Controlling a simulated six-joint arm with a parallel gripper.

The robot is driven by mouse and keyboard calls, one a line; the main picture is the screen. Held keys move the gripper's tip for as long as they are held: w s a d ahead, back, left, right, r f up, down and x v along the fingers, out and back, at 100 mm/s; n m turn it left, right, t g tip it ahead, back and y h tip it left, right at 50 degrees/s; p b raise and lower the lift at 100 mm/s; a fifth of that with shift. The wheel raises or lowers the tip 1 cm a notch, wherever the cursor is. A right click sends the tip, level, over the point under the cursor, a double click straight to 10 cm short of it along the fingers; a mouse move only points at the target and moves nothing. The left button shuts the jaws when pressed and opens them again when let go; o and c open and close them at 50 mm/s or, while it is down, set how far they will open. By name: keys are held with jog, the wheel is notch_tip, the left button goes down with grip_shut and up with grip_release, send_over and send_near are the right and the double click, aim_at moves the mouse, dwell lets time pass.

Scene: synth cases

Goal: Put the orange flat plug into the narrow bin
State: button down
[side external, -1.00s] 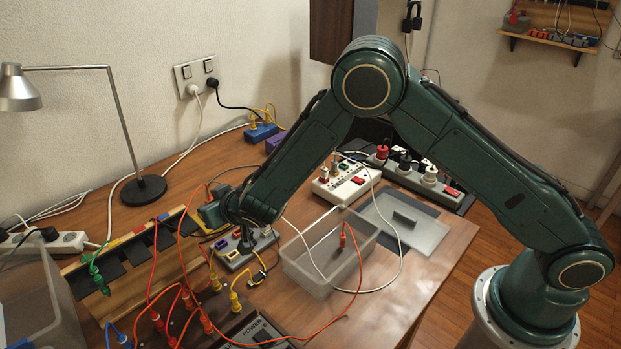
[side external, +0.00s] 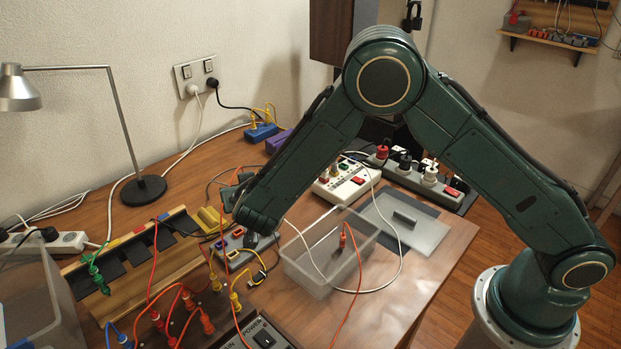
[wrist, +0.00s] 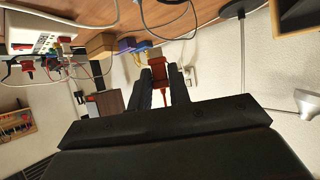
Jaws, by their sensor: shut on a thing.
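My gripper is shut on an orange-red plug (wrist: 159,74), which shows between the two dark fingers in the wrist view, with a red stem reaching down between them. In the side view my gripper (side external: 232,188) is above the left part of the table, turned away from the camera, and the held plug cannot be made out there. A grey translucent open bin (side external: 305,275), apparently the narrow bin, stands to the right of my gripper. An orange-red connector (side external: 342,239) on a cord shows at that bin.
A larger clear bin (side external: 50,300) stands at the left edge. A wooden rack (side external: 125,275), colored cords and a power box (side external: 262,338) fill the front. A grey lid (side external: 424,236) and power strips lie behind the bin. A lamp (side external: 143,190) stands at the back left.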

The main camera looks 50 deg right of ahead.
jog(key=s+d+r+m+g+h, duration=0.1)
jog(key=s+d+m+g+h, duration=0.2)
jog(key=s+m+g, duration=0.4)
jog(key=s+d+r+m+g+h, duration=0.25)
jog(key=s+m+h, duration=0.2)
jog(key=s, duration=0.45)
jog(key=shift+m+g+y, duration=0.45)
jog(key=shift+m+g, duration=0.1)
jog(key=f, duration=0.6)
jog(key=shift+a, duration=0.3)
jog(key=shift+f, duration=0.15)
jog(key=shift+f, duration=2.3)
